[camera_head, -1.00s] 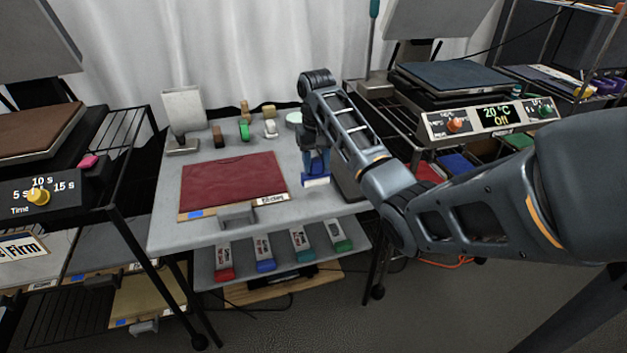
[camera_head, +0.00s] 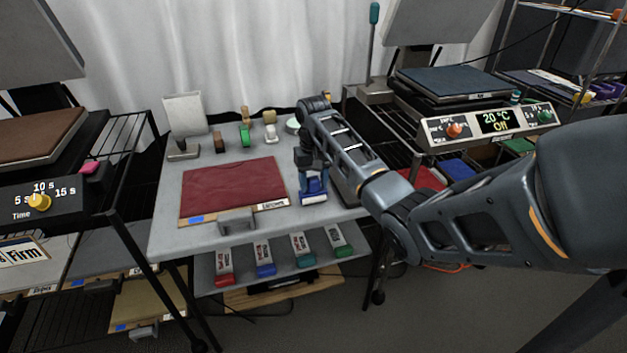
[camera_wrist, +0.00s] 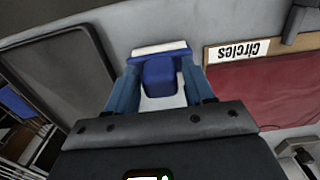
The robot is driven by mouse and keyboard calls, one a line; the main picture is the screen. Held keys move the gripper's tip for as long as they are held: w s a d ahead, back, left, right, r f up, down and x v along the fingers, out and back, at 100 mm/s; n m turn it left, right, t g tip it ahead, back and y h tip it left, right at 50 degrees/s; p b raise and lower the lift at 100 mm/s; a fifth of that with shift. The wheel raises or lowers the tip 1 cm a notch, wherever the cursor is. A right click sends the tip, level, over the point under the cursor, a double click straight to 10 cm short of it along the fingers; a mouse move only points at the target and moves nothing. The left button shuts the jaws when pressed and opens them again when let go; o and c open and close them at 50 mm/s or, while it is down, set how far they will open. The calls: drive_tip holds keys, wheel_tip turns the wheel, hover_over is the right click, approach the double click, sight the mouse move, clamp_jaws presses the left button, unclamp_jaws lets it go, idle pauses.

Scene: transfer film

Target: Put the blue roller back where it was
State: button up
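The blue roller (camera_wrist: 160,74), with a white strip along its far edge, sits between my gripper's two blue-grey fingers in the wrist view. My gripper (camera_wrist: 161,80) looks closed on it, though any thin gap beside the handle is hard to judge. In the head view, my gripper (camera_head: 312,180) points down at the table's right side. The roller (camera_head: 313,198) is at or just above the grey tabletop (camera_head: 240,148), right of the red mat labelled Circles (camera_head: 232,187). Whether it touches the tabletop is unclear.
A dark-rimmed grey tray or box (camera_wrist: 62,75) lies close beside the roller. Small stamps and tape (camera_head: 245,133) stand along the back of the table. Several coloured-end boxes (camera_head: 264,258) lie on the lower shelf. The heater with dials (camera_head: 490,122) stands at the right.

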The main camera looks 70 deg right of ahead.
drive_tip(key=shift+o, duration=1.2)
drive_tip(key=shift+r, duration=0.1)
wheel_tip(320, 180, up, 12)
drive_tip(key=p, duration=0.3)
drive_tip(key=shift+p, duration=0.35)
